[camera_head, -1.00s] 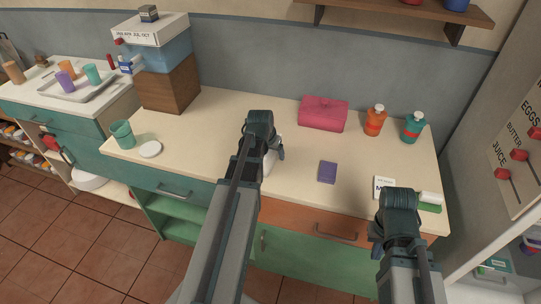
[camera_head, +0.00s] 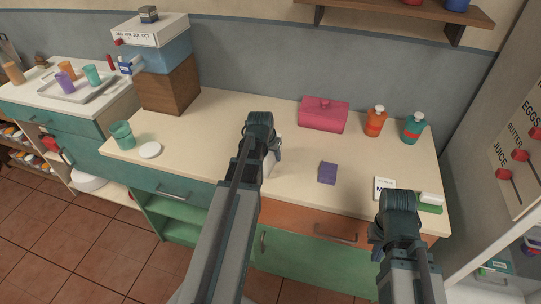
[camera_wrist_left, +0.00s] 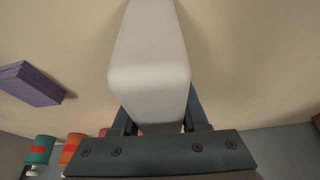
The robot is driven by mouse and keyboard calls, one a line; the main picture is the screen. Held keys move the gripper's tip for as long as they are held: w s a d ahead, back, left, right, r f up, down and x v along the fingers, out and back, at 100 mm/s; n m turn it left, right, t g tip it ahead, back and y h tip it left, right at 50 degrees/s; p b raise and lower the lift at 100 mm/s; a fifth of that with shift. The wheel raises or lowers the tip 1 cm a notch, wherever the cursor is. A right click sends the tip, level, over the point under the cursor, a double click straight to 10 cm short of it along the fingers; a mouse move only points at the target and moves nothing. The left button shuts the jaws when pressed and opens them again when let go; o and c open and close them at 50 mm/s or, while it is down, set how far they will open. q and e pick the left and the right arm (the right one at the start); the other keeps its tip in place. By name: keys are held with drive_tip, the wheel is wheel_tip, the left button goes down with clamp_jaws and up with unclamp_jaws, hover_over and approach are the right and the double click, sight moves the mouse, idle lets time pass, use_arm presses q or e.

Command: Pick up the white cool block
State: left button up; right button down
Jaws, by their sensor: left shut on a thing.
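The white cool block (camera_wrist_left: 150,60) fills the upper middle of the left wrist view, between the two fingers of my left gripper (camera_wrist_left: 160,118). In the head view, my left gripper (camera_head: 270,150) is over the middle of the counter, shut on the block. Only a small pale part of the block (camera_head: 273,160) shows there; the rest is hidden behind my wrist. My right gripper (camera_head: 382,250) is low at the right, near the counter's front edge. Its fingers are too hidden to tell whether they are open.
A purple block (camera_head: 327,173) lies right of my left gripper. A pink box (camera_head: 323,115), an orange bottle (camera_head: 375,121) and a teal bottle (camera_head: 413,126) stand at the back. A white card (camera_head: 385,188) and a green-and-white item (camera_head: 430,201) are near my right arm.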

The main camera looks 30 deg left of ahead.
use_arm(q)
clamp_jaws()
